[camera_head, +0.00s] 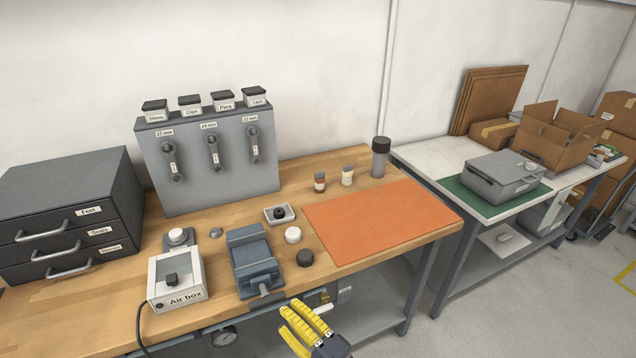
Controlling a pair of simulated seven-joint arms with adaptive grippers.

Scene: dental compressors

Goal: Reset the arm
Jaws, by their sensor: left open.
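My left gripper (304,322) shows at the bottom of the head view, with yellow ribbed fingers and a dark body. It is open, with nothing visible between its fingers. It appears in front of the wooden workbench's (215,317) front edge, apart from the things on the bench. The rest of its arm is mostly cut off by the lower picture edge. My right gripper is not in view.
A grey vise (252,262), a white Air box (178,281) and a black knob (305,258) stand near the front edge. A clear orange mat (382,220) lies right. Drawers (70,215) and a wrench panel (212,165) stand behind.

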